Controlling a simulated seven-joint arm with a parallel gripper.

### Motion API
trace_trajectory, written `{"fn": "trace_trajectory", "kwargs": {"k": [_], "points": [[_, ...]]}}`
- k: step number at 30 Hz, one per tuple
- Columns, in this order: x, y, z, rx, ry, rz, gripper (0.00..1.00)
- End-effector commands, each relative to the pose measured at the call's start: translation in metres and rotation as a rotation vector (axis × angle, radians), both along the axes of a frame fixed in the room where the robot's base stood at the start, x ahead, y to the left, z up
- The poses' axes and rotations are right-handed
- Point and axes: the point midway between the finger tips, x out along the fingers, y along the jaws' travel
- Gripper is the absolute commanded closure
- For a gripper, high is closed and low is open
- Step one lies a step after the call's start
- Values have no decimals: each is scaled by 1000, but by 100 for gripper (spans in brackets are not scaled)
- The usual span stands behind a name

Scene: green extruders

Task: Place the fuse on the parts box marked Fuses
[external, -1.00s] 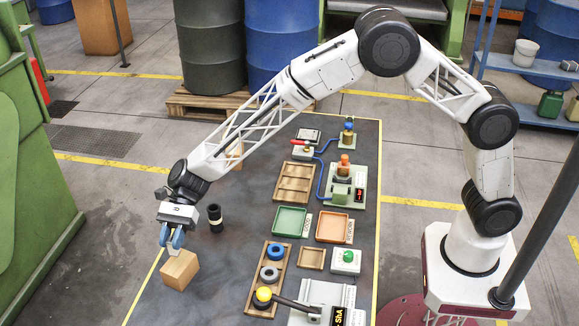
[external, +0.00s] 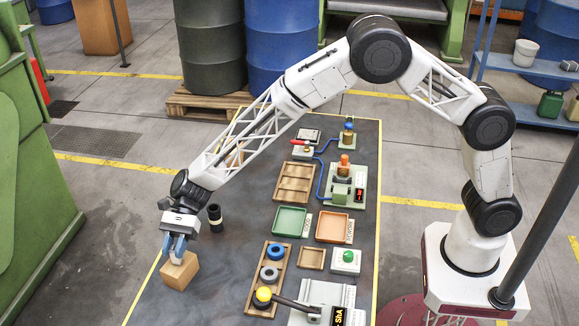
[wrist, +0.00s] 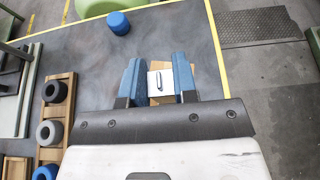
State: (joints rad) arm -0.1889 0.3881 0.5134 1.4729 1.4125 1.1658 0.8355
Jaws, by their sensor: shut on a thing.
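My gripper (external: 174,250) is at the front left of the dark table, pointing down over a plain wooden box (external: 181,274). Its blue fingers are closed on a small pale piece, which I take to be the fuse (wrist: 161,80). In the wrist view it has a white face with a dark oblong mark and sits between the fingers. Wood of the box (wrist: 156,101) shows behind it. The piece is at or just above the box top; I cannot tell if they touch. No Fuses lettering is readable on the box.
A black cylinder (external: 215,218) stands just behind the gripper. Green (external: 289,220) and orange (external: 333,228) trays lie farther right. Table between is clear.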

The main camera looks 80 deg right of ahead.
Motion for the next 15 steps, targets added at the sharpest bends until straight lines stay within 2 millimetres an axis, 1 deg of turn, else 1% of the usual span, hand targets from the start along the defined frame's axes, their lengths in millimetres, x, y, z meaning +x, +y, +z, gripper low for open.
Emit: {"fn": "trace_trajectory", "kwargs": {"k": [6,7,9,12,15], "points": [[0,0,-3,0,1,0,97],[0,0,-3,0,1,0,72],[0,0,-3,0,1,0,61],[0,0,-3,0,1,0,48],[0,0,-3,0,1,0,48]]}}
